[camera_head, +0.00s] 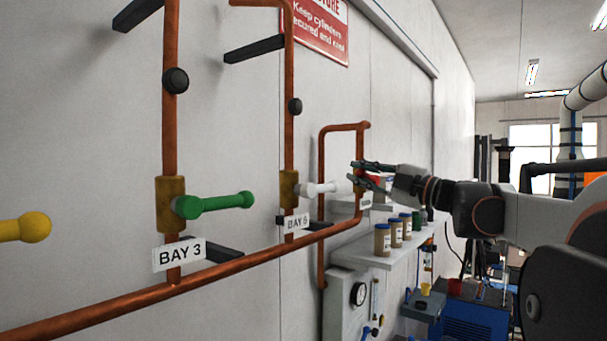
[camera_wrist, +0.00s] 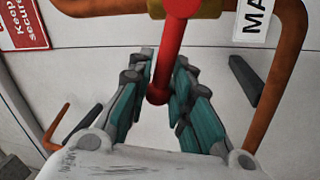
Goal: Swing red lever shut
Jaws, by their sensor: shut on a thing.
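The red lever (camera_wrist: 168,50) is in the wrist view, running from a brass valve body (camera_wrist: 209,9) at the top down to a rounded end between my fingers. My gripper (camera_wrist: 158,97) has its teal finger pads on both sides of the lever's end and is shut on it. In the head view my gripper (camera_head: 362,173) is at the far pipe loop beside the wall. There the lever is mostly hidden by my fingers, with only a little red showing. A white tag lies next to the valve in the wrist view, partly cut off.
A green lever (camera_head: 215,204) on the Bay 3 pipe, a white lever (camera_head: 322,188) on the Bay 5 pipe and a yellow lever (camera_head: 25,228) stick out from the wall. A shelf (camera_head: 372,256) with several jars is below my gripper. Copper pipes (camera_head: 170,100) run along the wall.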

